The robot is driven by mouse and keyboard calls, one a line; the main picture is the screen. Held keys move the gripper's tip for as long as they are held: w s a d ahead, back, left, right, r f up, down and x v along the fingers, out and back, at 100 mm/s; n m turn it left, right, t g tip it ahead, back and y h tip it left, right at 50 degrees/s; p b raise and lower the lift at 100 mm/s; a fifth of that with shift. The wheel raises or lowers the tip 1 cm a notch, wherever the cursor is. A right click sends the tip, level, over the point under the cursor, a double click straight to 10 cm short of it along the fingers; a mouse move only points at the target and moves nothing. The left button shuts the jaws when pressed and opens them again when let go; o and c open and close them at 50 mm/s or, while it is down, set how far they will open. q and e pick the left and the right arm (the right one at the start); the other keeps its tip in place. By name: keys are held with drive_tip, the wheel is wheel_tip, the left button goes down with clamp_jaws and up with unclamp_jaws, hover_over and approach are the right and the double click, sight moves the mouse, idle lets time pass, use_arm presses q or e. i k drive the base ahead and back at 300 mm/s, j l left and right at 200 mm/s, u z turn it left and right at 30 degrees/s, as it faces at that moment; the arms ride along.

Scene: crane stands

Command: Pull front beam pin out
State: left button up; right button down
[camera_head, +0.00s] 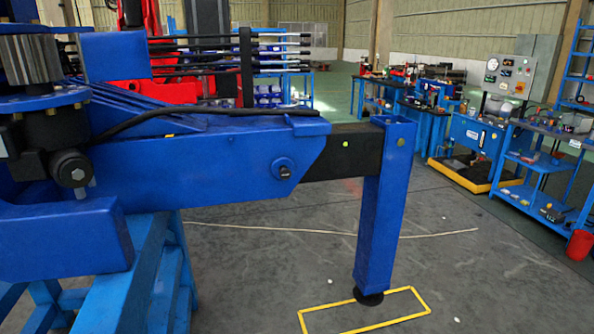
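A blue outrigger beam (200,170) runs from the left to the middle of the head view. A round pin head (284,171) sits in the side of the beam near its right end, and it looks seated in the beam. A black inner beam (340,157) sticks out of the blue beam's right end and bears a small yellow-green dot (346,144). It meets an upright blue leg (378,220) with a dark round foot (369,297). Neither of my grippers is in view.
A yellow rectangle (415,291) is marked on the floor around the foot. A blue stand (160,285) is at the lower left. Blue workbenches (530,165) and a red bucket (579,245) stand at the right. The grey floor right of the leg is mostly clear.

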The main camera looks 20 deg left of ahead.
sight(285, 173)
drive_tip(key=i+l+u, duration=0.1)
drive_tip(key=i, duration=0.35)
drive_tip(key=i+l, duration=0.2)
drive_tip(key=i, duration=0.3)
drive_tip(key=u, duration=0.05)
